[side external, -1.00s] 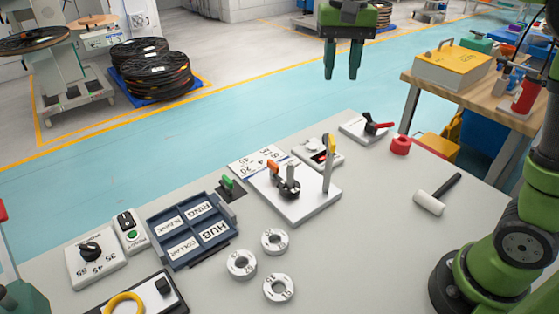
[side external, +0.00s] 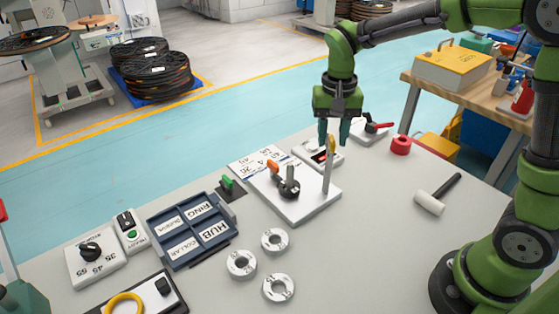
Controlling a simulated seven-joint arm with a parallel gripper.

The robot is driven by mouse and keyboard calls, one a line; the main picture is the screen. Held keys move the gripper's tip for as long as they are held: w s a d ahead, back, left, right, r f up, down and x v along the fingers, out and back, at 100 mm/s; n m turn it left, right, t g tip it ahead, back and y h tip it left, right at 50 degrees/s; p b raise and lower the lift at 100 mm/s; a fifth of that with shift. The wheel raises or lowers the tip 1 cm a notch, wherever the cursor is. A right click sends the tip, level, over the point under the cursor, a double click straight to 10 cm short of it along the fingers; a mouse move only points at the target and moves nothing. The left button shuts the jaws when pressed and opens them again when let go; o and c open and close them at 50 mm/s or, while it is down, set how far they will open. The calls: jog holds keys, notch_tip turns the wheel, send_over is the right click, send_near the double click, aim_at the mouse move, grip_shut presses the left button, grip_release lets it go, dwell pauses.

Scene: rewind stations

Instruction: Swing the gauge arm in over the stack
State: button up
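The white base plate (side external: 312,207) stands on the table and carries a short stack (side external: 289,188) with a dark disc, an upright grey peg and an orange lever (side external: 273,168). At its right corner is a thin grey post with a yellow upper part (side external: 331,147), seemingly the gauge arm; it stands beside the stack, not over it. My gripper (side external: 333,134) points down with its fingers apart and empty. In this view its fingertips flank the yellow top; I cannot tell whether they are around it or behind it.
Three loose grey rings (side external: 242,264) lie in front of the plate. A blue labelled tray (side external: 168,245) is to the left. A red-handled clamp (side external: 375,127) sits behind.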

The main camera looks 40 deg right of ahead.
grip_shut()
dwell(1.4)
